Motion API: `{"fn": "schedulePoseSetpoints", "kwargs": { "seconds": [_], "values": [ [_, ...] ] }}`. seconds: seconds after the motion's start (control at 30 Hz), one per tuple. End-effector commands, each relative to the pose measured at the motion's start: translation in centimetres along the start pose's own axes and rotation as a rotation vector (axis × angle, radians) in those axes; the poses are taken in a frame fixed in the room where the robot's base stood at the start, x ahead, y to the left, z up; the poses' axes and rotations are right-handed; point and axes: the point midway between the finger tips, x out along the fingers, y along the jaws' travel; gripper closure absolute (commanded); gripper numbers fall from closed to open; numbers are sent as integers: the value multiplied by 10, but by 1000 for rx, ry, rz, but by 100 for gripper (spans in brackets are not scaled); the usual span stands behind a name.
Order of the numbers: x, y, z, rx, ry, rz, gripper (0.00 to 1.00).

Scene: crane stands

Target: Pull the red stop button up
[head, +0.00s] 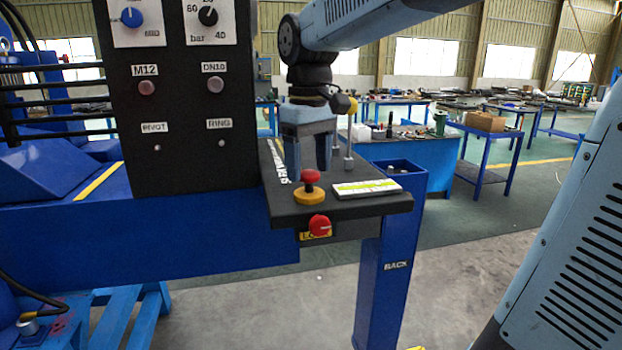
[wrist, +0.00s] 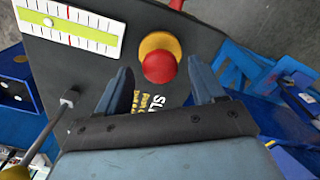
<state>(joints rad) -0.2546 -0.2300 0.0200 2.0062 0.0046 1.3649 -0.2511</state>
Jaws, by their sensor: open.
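The red stop button (head: 310,176) sits on a yellow round collar on the black shelf of the stand, near its front edge. In the wrist view the red button (wrist: 159,68) shows with its yellow collar (wrist: 158,42) beyond it. My gripper (head: 308,172) points down over the shelf, behind the button in the head view. In the wrist view my gripper (wrist: 160,70) is open, with one finger on each side of the button in the picture and gaps between. I see no contact. The exact height of the fingertips against the button is unclear.
A second red knob (head: 319,225) is on the shelf's front face. A white and yellow scale plate (head: 365,188) lies right of the button. A thin metal rod (wrist: 55,120) stands near my left finger in the wrist view. The black control panel (head: 180,100) rises at left.

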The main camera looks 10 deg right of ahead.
Motion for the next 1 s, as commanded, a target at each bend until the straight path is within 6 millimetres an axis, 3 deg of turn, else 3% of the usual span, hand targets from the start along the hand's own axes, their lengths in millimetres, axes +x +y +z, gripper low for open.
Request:
{"fn": "schedulePoseSetpoints", "kwargs": {
  "seconds": [0.6, 1.0],
  "values": [
    [-49, 0, 0, 0, 1, 0, 32],
    [-54, 0, 0, 0, 0, 0, 32]
  ]
}}
